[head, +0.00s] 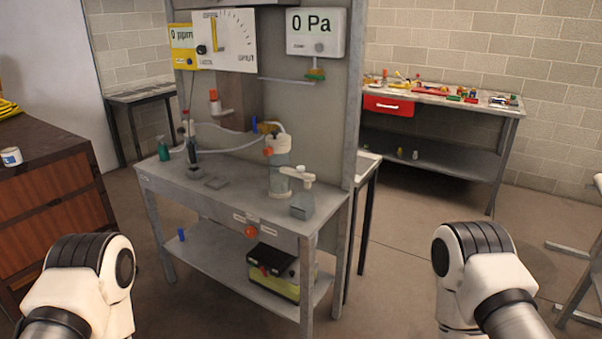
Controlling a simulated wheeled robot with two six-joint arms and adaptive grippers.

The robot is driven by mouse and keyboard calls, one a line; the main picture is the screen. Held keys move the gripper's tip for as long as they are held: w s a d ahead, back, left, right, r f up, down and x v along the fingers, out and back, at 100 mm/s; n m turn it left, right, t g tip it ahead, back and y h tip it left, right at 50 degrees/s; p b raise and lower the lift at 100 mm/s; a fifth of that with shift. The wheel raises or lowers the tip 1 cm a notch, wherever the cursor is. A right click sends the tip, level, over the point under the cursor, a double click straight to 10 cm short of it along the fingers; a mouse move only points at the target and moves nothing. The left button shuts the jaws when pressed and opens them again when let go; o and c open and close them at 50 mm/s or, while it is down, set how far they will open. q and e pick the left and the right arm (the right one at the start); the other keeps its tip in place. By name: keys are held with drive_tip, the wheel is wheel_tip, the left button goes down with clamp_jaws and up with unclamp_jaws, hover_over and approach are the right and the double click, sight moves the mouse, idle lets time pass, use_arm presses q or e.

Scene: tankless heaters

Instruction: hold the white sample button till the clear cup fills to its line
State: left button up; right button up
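A grey workbench (225,197) stands in the middle of the head view. A clear cylindrical vessel (281,181) with an orange-red knob stands on it, and a clear bottle with a white pump-like top (302,203) stands at its right front corner. I cannot tell whether either is the clear cup, and no fill line can be made out. Small white labels (252,219) and a round orange-red knob (251,232) are on the bench's front edge. I cannot make out a white sample button. My two arms show at the lower corners, but neither gripper is in view.
A back panel holds a yellow "0 ppm" meter (184,47), a large dial (224,39) and a "0 Pa" display (316,32). A black and yellow-green box (273,284) sits on the lower shelf. A brown cabinet (52,190) stands left.

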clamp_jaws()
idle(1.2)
